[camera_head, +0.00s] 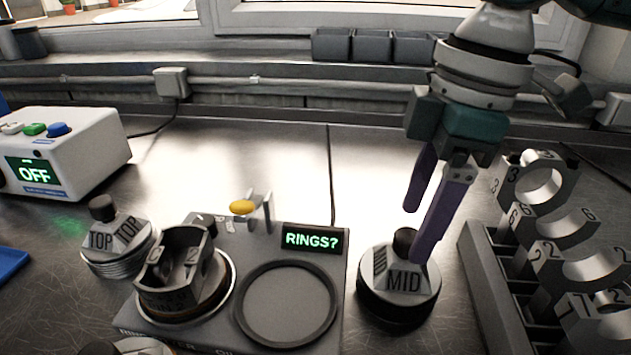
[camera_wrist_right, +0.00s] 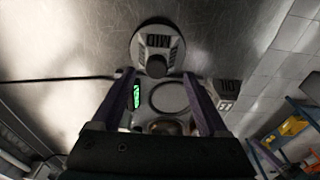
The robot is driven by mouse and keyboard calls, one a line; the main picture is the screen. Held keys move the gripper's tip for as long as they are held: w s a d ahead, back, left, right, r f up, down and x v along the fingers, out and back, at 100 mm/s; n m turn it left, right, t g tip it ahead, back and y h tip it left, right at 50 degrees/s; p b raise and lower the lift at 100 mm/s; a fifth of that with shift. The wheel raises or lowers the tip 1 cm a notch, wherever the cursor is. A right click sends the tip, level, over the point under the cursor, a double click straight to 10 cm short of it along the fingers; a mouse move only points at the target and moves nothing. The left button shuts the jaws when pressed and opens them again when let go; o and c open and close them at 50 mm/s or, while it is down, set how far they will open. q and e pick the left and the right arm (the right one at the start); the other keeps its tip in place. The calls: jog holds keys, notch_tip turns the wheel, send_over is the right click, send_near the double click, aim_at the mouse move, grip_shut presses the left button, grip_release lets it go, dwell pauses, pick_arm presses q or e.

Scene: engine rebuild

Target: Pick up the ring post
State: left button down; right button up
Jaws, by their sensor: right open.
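A ring post labelled MID (camera_head: 398,285) stands upright on the bench, right of the grey fixture. It has a dark round base and a black knob on top. My right gripper (camera_head: 416,232) points down at it, open, its purple fingers close to the knob. In the right wrist view the MID post (camera_wrist_right: 157,43) shows with its knob roughly between the fingertips (camera_wrist_right: 157,74); I see no grip on it. A second post labelled TOP (camera_head: 117,245) stands at the left with a stack of thin rings. My left gripper is not in view.
The grey fixture (camera_head: 228,258) has a RINGS? display (camera_head: 312,240), an empty round recess and a piston (camera_head: 172,270). A rack (camera_head: 486,275) of numbered metal caps stands close at right. A white box reading OFF (camera_head: 65,150) is at left.

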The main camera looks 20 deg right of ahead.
aim_at(411, 235)
jog(key=f, duration=0.4)
jog(key=shift+w+f, duration=0.1)
jog(key=shift+w, duration=0.2)
grip_shut()
dwell(0.3)
dwell(0.8)
